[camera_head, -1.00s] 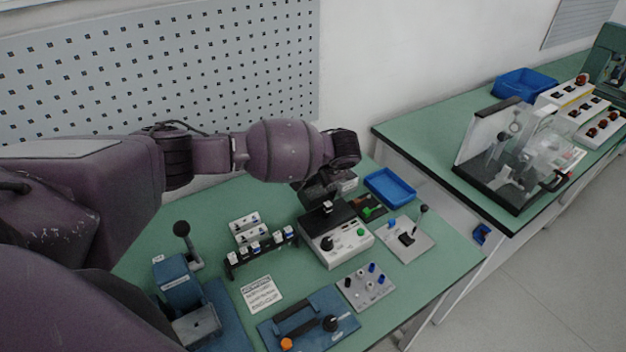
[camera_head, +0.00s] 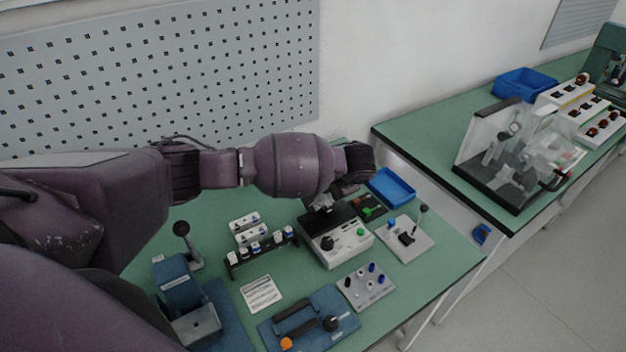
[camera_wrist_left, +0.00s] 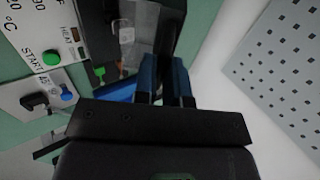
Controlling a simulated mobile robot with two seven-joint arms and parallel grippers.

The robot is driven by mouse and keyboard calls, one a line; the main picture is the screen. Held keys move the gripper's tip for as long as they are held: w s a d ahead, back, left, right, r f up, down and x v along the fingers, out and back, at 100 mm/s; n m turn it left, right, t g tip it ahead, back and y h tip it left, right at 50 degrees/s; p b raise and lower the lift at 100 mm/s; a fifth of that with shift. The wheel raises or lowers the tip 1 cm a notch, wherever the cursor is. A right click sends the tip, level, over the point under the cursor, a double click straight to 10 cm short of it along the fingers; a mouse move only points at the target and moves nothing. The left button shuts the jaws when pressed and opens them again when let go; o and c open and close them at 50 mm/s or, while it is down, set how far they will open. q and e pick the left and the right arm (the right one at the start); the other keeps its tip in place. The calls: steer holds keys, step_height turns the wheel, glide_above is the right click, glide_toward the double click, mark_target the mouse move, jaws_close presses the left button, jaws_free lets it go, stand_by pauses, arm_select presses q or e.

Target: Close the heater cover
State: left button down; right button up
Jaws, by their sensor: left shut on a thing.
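The heater (camera_head: 343,250) is a white box with a black knob and a green button on its front panel, on the green bench. Its dark top (camera_head: 345,213) is partly hidden by my left gripper (camera_head: 328,200). In the left wrist view, the heater panel (camera_wrist_left: 40,30) with its green button is at the upper left. The dark heater cover (camera_wrist_left: 168,28) lies at the fingertips. My left gripper (camera_wrist_left: 165,68) is shut on the cover; the exact grip point and the cover's angle are hard to see. My right gripper is not in view.
A blue tray (camera_head: 402,196) and a joystick plate (camera_head: 418,246) stand right of the heater. A rack of small parts (camera_head: 262,254) stands to its left. A button plate (camera_head: 364,290) and a blue fixture (camera_head: 340,306) lie in front. A pegboard wall (camera_head: 160,75) is behind.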

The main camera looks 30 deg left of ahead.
arm_select(q)
steer(key=shift+s+d+f, duration=0.35)
steer(key=shift+s+d, duration=0.05)
steer(key=shift+d, duration=0.25)
steer(key=shift+s+d+f, duration=0.35)
steer(key=shift+d, duration=0.25)
steer(key=shift+s+d+f, duration=0.55)
steer(key=shift+d+f, duration=0.3)
steer(key=shift+f, duration=0.05)
